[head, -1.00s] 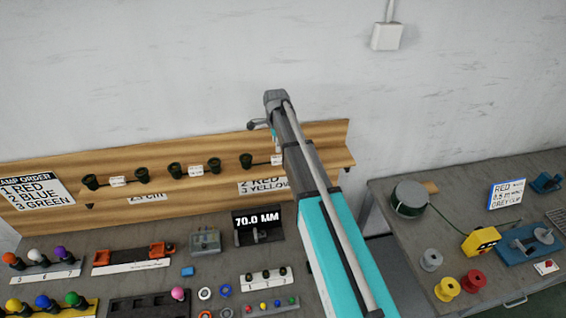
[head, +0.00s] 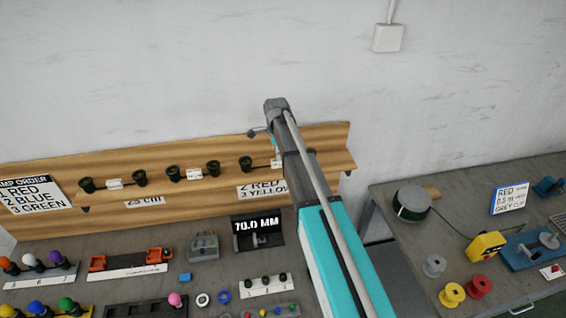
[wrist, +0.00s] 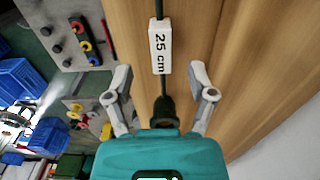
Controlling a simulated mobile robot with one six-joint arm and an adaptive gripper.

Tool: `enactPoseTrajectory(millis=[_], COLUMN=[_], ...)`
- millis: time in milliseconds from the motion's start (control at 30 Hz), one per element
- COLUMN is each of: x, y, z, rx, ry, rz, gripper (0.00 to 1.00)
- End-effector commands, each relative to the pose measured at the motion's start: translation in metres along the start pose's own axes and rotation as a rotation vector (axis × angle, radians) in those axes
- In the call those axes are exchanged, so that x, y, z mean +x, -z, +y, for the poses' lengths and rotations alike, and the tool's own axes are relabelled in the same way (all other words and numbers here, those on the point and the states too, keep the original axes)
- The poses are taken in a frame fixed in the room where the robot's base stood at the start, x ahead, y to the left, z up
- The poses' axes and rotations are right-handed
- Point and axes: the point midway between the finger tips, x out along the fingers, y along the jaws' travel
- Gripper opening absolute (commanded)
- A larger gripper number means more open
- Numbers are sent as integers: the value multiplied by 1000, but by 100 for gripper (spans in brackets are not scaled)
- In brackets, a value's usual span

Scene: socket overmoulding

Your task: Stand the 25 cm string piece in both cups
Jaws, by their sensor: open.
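A dark green string piece runs down the middle of the wrist view, with a white "25 cm" tag (wrist: 160,47) on its cable. A dark cup-shaped end (wrist: 164,110) sits below the tag, between my fingers. My gripper (wrist: 163,94) is open, one finger on each side of this end, with gaps showing. In the head view, dark green cup-shaped pieces stand along the wooden shelf (head: 110,212), in pairs with white tags. The rightmost visible one (head: 246,163) is beside my arm, which hides its partner and the gripper. I cannot tell string ends from cups there.
The bench below holds coloured lamps, a black 70.0 MM display (head: 258,232) and small trays. A second bench at right carries a cable reel (head: 412,202), a yellow device (head: 486,245) and spools. The wall is close behind the shelf.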

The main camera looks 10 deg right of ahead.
Motion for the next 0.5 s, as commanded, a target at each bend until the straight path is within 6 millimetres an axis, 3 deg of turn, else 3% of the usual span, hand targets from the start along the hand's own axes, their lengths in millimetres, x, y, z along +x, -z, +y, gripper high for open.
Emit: enactPoseTrajectory(millis=[500], x=[41], y=[4], z=[-1], rx=[0], ry=[0], rz=[0], gripper=[71])
